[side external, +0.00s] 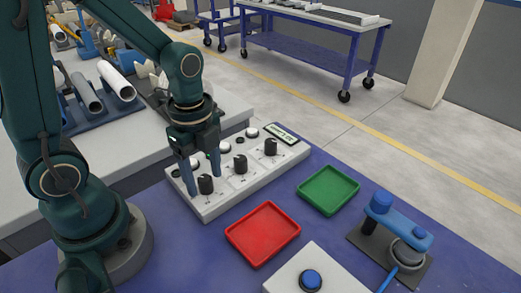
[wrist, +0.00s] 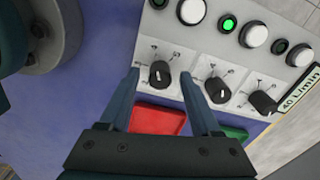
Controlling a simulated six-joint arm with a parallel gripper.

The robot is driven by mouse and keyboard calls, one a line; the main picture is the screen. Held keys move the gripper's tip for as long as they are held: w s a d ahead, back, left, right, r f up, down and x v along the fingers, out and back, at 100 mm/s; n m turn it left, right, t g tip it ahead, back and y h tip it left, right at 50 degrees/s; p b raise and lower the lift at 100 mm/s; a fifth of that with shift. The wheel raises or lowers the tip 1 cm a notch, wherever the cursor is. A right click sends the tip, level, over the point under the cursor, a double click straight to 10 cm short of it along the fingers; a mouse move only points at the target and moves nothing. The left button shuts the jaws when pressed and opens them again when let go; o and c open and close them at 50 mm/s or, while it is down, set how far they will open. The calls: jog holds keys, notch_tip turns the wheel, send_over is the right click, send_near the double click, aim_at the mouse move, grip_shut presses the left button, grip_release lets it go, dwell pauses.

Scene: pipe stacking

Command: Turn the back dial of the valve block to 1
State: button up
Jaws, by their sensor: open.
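The valve block (side external: 222,200) is a pale panel with three black dials in a row and a display reading 40 L/min (wrist: 300,90) at one end. The near dial (side external: 205,185) is between my gripper's fingers; it is the left one in the wrist view (wrist: 160,74). The middle dial (side external: 240,163) and the far dial (side external: 271,147), next to the display, stand free. My gripper (side external: 203,181) is open, with one finger on each side of the near dial; I cannot tell whether they touch it. The dials' scale numbers are too small to read.

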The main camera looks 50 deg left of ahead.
jog(key=shift+f, duration=0.55)
grip_shut()
